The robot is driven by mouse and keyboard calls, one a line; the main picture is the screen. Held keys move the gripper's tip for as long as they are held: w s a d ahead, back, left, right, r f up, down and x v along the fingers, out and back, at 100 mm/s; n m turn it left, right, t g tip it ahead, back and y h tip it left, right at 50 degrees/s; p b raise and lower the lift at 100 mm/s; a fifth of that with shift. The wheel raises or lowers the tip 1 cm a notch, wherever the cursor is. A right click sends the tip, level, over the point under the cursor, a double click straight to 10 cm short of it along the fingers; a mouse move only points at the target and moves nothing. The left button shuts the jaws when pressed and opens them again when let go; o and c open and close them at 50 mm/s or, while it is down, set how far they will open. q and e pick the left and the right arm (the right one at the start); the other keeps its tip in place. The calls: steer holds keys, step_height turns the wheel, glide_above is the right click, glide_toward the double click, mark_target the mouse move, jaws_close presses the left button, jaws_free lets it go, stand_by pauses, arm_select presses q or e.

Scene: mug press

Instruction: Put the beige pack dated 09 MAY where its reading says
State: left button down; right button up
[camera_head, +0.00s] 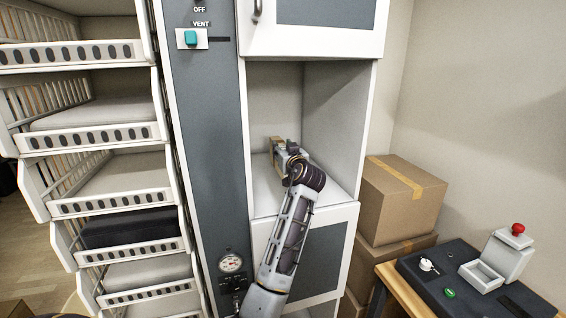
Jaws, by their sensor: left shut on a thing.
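My left gripper (284,151) reaches into the open compartment (333,118) of the tall white and grey cabinet. It is shut on a small beige-brown pack (276,146), which shows at the far side of the fingers. No date or reading can be made out on the pack. The gripper hides part of it, and I cannot tell whether it touches the compartment floor (265,190). My right gripper is not in view.
White wire baskets (105,130) are stacked on the left; one holds a dark item (128,227). The cabinet's grey panel has a teal switch (190,38) by VENT and a round gauge (231,264). Cardboard boxes (400,200) and a bench device with a red knob (518,229) stand right.

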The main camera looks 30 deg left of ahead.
arm_select(q)
steer(key=shift+f, duration=0.65)
step_height(320, 180, down, 2)
steer(key=shift+f, duration=0.55)
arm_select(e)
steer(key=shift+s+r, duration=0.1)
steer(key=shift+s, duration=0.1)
arm_select(q)
steer(key=shift+f, duration=0.1)
